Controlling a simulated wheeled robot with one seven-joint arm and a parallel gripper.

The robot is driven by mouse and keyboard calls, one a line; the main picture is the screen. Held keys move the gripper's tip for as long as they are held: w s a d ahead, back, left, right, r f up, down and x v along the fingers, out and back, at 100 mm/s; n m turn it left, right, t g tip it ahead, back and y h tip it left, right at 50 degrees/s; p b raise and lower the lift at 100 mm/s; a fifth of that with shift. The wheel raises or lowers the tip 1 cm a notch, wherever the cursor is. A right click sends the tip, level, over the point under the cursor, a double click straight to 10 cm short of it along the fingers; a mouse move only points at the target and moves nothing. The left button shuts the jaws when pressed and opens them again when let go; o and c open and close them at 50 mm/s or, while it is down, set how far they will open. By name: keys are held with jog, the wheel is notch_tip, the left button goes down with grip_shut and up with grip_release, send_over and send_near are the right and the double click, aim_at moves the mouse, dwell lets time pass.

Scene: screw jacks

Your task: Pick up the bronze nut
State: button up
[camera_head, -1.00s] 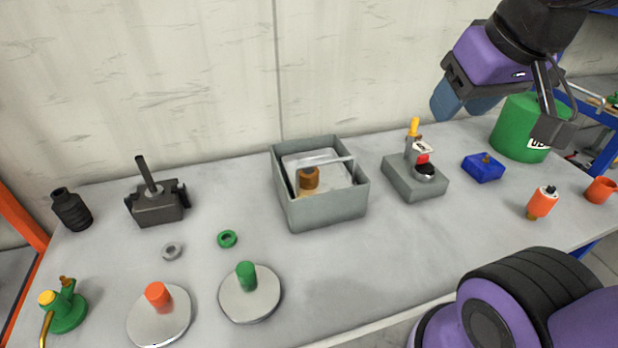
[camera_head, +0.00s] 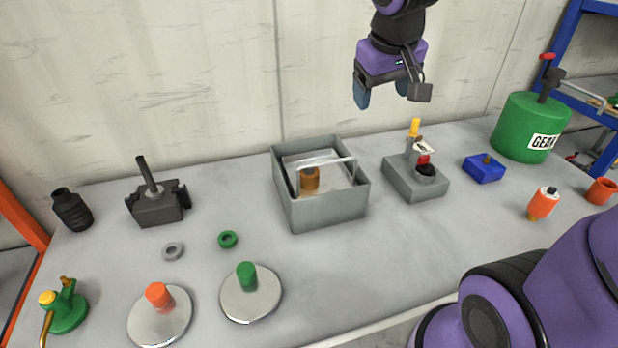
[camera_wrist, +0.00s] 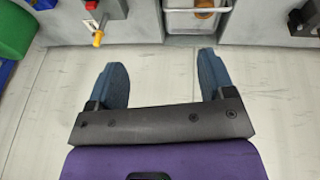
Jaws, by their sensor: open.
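The bronze nut (camera_head: 309,178) is a brown-orange piece inside the grey open box (camera_head: 331,211) at the middle of the table. A pale clear bar or panel crosses the box in front of it and hides part of it. In the wrist view the nut (camera_wrist: 204,9) shows at the top edge, cut off by the frame, in the box (camera_wrist: 184,21). My gripper (camera_head: 383,97) is open and empty, high above the back of the table, to the right of the box. It also shows in the wrist view (camera_wrist: 161,76) with its two blue fingers wide apart.
Right of the box stand a grey block with a yellow-topped lever (camera_head: 418,183), a blue block (camera_head: 483,168) and a green drum (camera_head: 531,127). A dark jack (camera_head: 158,205) stands left. Green (camera_head: 228,239) and grey rings (camera_head: 173,251) lie in front. The wall is close behind.

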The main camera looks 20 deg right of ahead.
jog(key=w+a+f+g, duration=0.1)
jog(key=w+a+f, duration=0.2)
jog(key=w+f, duration=0.55)
jog(key=n+g+y, duration=0.1)
jog(key=y, duration=0.1)
send_near(309, 171)
jog(key=shift+a+f, duration=0.1)
jog(key=shift+a, duration=0.05)
jog(key=f, duration=0.5)
jog(key=shift+w+a, duration=0.1)
jog(key=shift+w, duration=0.15)
jog(key=shift+w+f, duration=0.25)
jog(key=shift+f, duration=1.2)
jog(key=shift+w+f, duration=0.2)
jog(key=shift+f, duration=1.25)
jog(key=c, duration=1.3)
